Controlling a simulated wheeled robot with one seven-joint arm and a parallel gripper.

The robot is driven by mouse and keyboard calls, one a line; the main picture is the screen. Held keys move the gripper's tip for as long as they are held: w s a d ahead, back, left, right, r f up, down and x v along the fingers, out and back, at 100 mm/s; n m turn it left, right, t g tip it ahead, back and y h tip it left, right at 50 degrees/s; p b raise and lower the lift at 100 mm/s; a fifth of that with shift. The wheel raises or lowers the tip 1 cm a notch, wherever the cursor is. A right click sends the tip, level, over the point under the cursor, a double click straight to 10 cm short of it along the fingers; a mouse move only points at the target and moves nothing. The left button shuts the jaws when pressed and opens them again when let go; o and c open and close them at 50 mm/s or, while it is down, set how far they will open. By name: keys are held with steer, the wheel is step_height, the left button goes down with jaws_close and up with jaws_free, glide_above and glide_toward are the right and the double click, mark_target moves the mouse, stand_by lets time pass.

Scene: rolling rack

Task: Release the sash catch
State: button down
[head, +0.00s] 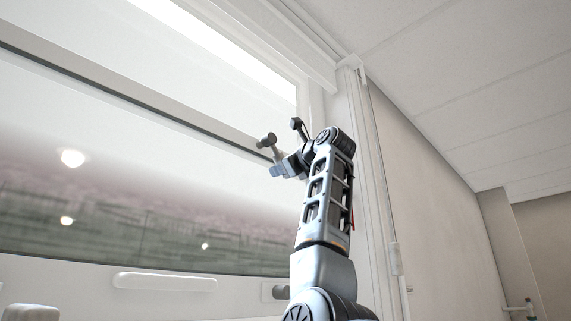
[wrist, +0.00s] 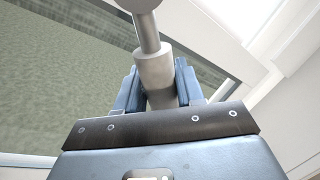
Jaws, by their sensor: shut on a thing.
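The sash catch (head: 267,141) is a grey metal piece with a round knob, by the window's meeting rail near its right end. In the wrist view its stem (wrist: 153,70) rises from between the fingers, and its knob is cut off by the top edge. My gripper (wrist: 156,88) is shut on the stem, with a blue finger on each side of it. In the head view my gripper (head: 279,166) is small, and the contact there is partly hidden.
The window glass (head: 130,200) fills the left and shows reflected lights. A white handle bar (head: 165,282) sits on the lower rail. The white frame post and wall (head: 425,180) stand right of my arm. A grey fitting (head: 280,292) is low beside my arm.

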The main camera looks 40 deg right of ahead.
steer(key=shift+a+f+m, duration=0.35)
steer(key=shift+f+m, duration=0.1)
steer(key=shift+m, duration=0.35)
steer(key=c, duration=0.8)
jaws_free()
steer(key=shift+g+h, duration=0.3)
steer(key=shift+b+v, duration=1.1)
steer(key=shift+v, duration=2.8)
